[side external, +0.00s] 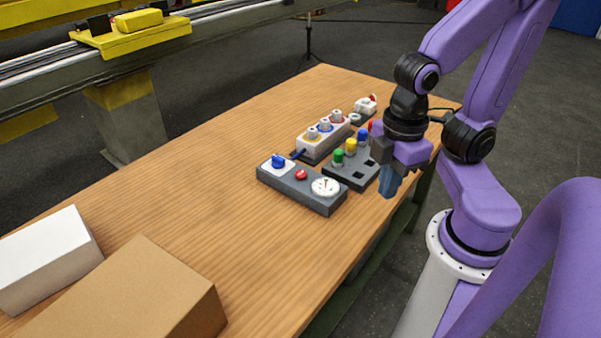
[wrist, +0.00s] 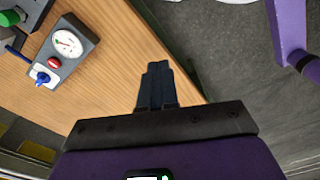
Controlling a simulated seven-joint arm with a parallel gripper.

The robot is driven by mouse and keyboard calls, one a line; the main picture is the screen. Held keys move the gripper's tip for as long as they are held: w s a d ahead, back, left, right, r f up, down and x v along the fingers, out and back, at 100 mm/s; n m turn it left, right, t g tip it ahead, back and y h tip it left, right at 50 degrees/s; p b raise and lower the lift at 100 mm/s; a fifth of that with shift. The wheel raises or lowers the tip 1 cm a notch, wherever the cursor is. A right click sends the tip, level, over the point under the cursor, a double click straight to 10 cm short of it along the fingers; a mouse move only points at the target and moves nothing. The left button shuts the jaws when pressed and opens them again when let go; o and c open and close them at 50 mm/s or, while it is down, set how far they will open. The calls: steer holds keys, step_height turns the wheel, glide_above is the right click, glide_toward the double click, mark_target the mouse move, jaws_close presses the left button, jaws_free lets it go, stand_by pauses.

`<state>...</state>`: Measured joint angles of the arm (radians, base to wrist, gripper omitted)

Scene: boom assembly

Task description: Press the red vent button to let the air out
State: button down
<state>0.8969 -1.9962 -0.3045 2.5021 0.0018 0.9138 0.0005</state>
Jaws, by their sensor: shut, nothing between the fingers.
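The red vent button (side external: 301,174) sits on a dark grey panel (side external: 312,201), between a blue valve knob (side external: 278,161) on a white plate and a round white gauge (side external: 325,187). In the wrist view the red button (wrist: 54,63) shows at the upper left, with the gauge (wrist: 67,43) above it and the blue knob (wrist: 42,78) below it. My gripper (side external: 388,192) is shut and empty. It points down near the table's right edge, to the right of the panel and apart from the button. The fingers also show in the wrist view (wrist: 157,85).
Behind the panel stand a grey block (side external: 352,172) with coloured knobs and a white block (side external: 323,137) with several round fittings. A brown box (side external: 130,300) and a white box (side external: 45,255) sit at the front left. The table (side external: 200,190) between is clear.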

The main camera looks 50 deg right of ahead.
steer(key=shift+w, duration=0.1)
steer(key=w+a+f+m+g+y, duration=0.2)
steer(key=w+a+m+g+y, duration=0.1)
steer(key=w+m, duration=0.7)
steer(key=m+t+y, duration=0.3)
steer(key=m+t, duration=0.7)
steer(key=m, duration=1.1)
glide_above(305, 173)
step_height(305, 173, down, 4)
steer(key=shift+f, duration=4.4)
